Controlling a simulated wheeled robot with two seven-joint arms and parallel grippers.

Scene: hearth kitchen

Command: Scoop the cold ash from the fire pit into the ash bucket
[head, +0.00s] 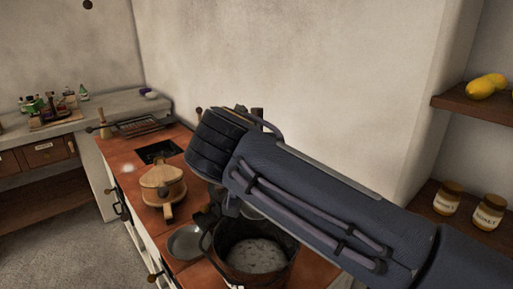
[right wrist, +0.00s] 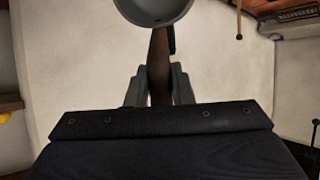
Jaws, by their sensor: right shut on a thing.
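My right gripper (right wrist: 158,88) is shut on the brown handle of a scoop (right wrist: 152,12), whose grey round bowl is cut off at the top of the right wrist view. In the head view my right arm crosses from the right and its end hides most of the gripper and the scoop. The dark ash bucket (head: 279,272) stands open below the arm, with pale grey matter in its bottom. The fire pit (head: 157,151), a dark square opening in the red counter, lies farther back to the left. My left gripper does not show.
A wooden lidded pot (head: 162,183) stands on the red counter (head: 118,160) between pit and bucket. A grey pan (head: 186,243) lies left of the bucket. A grill rack (head: 140,124) lies behind the pit. Shelves with lemons (head: 482,87) and jars (head: 448,198) are at right.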

